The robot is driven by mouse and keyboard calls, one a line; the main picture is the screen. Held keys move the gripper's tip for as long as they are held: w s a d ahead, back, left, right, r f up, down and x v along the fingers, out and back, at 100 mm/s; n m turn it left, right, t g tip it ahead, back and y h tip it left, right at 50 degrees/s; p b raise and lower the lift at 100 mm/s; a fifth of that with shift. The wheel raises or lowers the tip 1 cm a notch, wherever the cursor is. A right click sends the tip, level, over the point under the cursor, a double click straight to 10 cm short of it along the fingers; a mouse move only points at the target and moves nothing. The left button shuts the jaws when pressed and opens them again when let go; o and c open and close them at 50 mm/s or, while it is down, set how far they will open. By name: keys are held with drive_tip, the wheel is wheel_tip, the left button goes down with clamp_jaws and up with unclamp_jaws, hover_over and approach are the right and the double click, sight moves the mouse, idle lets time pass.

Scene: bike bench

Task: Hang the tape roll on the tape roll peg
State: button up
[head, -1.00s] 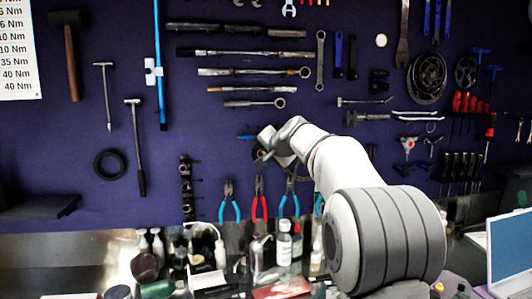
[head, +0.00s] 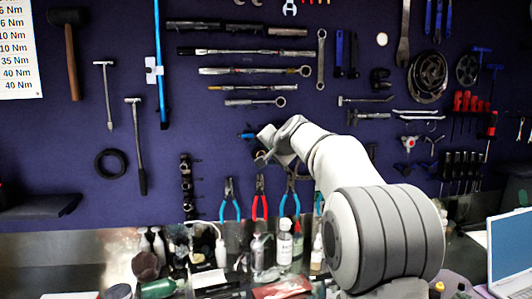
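My gripper (head: 264,158) is at the far end of my arm, in front of the middle of the dark blue tool wall. It is small and seen from behind, and my wrist covers part of it. I cannot tell if its fingers are open or shut, or if they hold anything. A black ring (head: 111,163) that looks like a tape roll is flat against the wall at the left, well apart from my gripper. I cannot make out a peg in it. A small blue-and-black item (head: 247,135) shows on the wall just left of my wrist. I cannot identify the tape roll peg.
Pliers (head: 260,198) with red and blue handles hang just below my gripper. Bottles (head: 284,245) and jars crowd the bench underneath. A column of black holders (head: 187,185) is left of my gripper. A laptop (head: 510,250) stands at the right edge.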

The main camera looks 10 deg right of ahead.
drive_tip(key=b+v, duration=0.2)
drive_tip(key=v, duration=0.6)
drive_tip(key=s+f+n+g+h, duration=0.1)
drive_tip(key=s+f+n+g, duration=0.1)
drive_tip(key=s+f, duration=0.8)
drive_tip(key=s+a+f+n+g+h, duration=0.1)
drive_tip(key=s+f+n+g, duration=0.2)
drive_tip(key=s+f, duration=0.8)
drive_tip(key=s+a+f+n+g+h, duration=0.1)
drive_tip(key=s+f+g, duration=0.4)
drive_tip(key=s+f, duration=0.6)
drive_tip(key=shift+s+n+p, duration=0.2)
drive_tip(key=shift+s+n, duration=0.25)
drive_tip(key=shift+s, duration=1.25)
drive_tip(key=shift+s+n+p, duration=0.15)
drive_tip(key=shift+s+n, duration=0.3)
drive_tip(key=shift+s, duration=1.25)
